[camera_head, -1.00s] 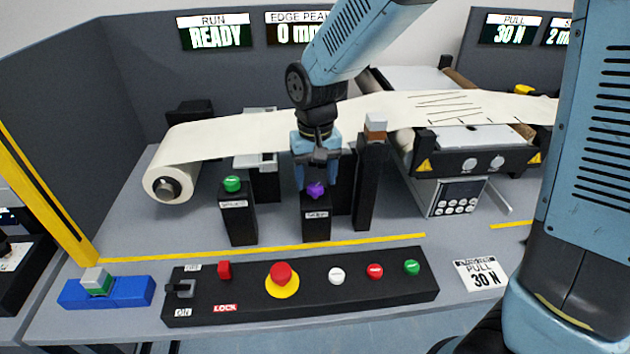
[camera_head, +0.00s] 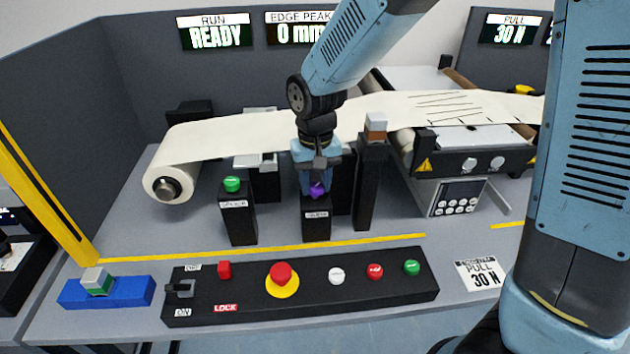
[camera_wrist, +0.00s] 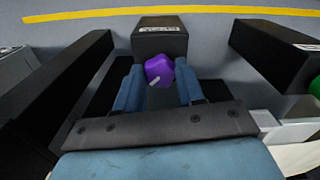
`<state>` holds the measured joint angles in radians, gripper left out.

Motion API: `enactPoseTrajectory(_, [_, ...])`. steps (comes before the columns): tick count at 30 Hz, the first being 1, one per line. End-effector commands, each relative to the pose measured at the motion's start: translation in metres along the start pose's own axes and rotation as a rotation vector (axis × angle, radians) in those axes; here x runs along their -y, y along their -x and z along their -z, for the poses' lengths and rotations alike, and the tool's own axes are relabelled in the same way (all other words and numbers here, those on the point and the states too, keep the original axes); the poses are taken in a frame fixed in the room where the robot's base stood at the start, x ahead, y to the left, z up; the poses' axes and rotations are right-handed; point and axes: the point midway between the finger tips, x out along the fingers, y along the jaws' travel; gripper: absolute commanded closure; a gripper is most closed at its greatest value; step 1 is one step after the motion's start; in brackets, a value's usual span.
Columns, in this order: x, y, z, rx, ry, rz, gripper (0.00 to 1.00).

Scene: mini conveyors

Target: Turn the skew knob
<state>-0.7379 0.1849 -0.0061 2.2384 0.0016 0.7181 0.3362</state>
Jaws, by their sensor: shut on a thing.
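The purple skew knob (camera_head: 317,190) sits on top of a black post (camera_head: 316,226) with a white label, in the middle of the bench. My gripper (camera_head: 318,186) points down over this post with its fingers around the knob. In the wrist view the knob (camera_wrist: 159,71) shows between the two blue fingers, with a pale mark on its near side. My gripper (camera_wrist: 160,88) is shut on the knob. The label's wording is too small to read surely.
A black post with a green button (camera_head: 232,184) stands to the left, and a taller post (camera_head: 368,185) stands close on the right. The pale web (camera_head: 235,136) runs behind my gripper. A control panel (camera_head: 245,305) with several buttons lies in front.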

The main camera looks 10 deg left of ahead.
Motion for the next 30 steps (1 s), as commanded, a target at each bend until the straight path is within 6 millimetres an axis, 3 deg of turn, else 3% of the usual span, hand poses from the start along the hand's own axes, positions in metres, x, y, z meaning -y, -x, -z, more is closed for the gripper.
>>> enactPoseTrajectory(4, [-0.0002,0.0002,0.0001,0.000,0.000,0.000,0.92])
enactPoseTrajectory(14, [-0.0013,0.0002,0.0004,0.000,0.057,0.000,0.92])
enactPoseTrajectory(30, [-0.0027,0.0001,0.0005,0.000,0.454,0.000,0.92])
